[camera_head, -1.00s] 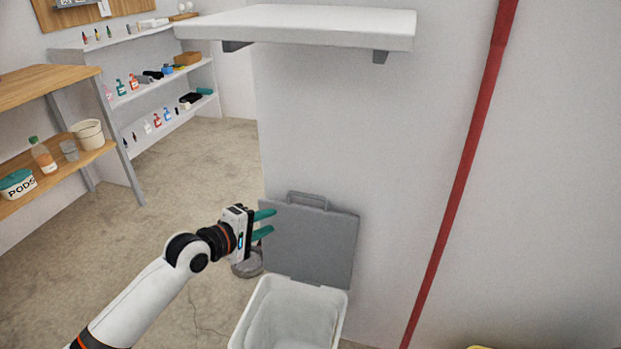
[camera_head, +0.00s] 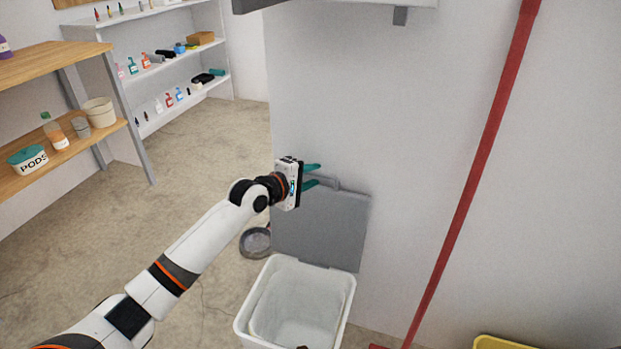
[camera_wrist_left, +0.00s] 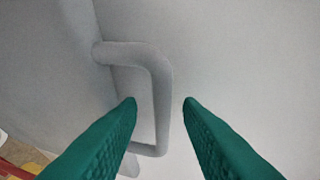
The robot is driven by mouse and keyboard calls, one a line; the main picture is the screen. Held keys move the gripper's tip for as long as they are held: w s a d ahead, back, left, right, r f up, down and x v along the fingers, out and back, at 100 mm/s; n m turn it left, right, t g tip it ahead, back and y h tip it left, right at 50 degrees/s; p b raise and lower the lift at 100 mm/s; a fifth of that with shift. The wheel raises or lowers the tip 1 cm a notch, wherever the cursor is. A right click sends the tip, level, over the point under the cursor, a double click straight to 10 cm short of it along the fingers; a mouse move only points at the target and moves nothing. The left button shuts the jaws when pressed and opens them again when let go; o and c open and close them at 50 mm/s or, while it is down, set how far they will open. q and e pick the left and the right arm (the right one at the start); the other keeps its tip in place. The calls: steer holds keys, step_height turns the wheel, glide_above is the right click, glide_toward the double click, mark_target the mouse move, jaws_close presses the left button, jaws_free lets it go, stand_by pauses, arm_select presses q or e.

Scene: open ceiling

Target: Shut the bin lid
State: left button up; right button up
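The white bin (camera_head: 246,312) stands open on the floor against the wall. Its grey lid (camera_head: 320,228) is raised upright behind it, near the wall. The lid's handle (camera_head: 350,188) is at its top edge and is partly hidden by my left gripper (camera_head: 314,176). In the left wrist view the handle (camera_wrist_left: 162,90) shows as a grey loop close to the fingertips. My left gripper (camera_wrist_left: 160,101) is open, with its two green fingers apart and one of them overlapping the handle's side in the picture. I cannot tell whether they touch. My right gripper is out of view.
A grey wall shelf (camera_head: 330,14) juts out above the bin. A red pole (camera_head: 470,180) slants down the wall to the right. A wooden shelf (camera_head: 100,136) with containers stands left. A round metallic object (camera_head: 256,241) lies beside the lid. A yellow thing (camera_head: 500,342) shows at bottom right.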

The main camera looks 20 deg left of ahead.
arm_select(q)
jaws_close()
steer(key=shift+d, duration=0.1)
stand_by(0.3)
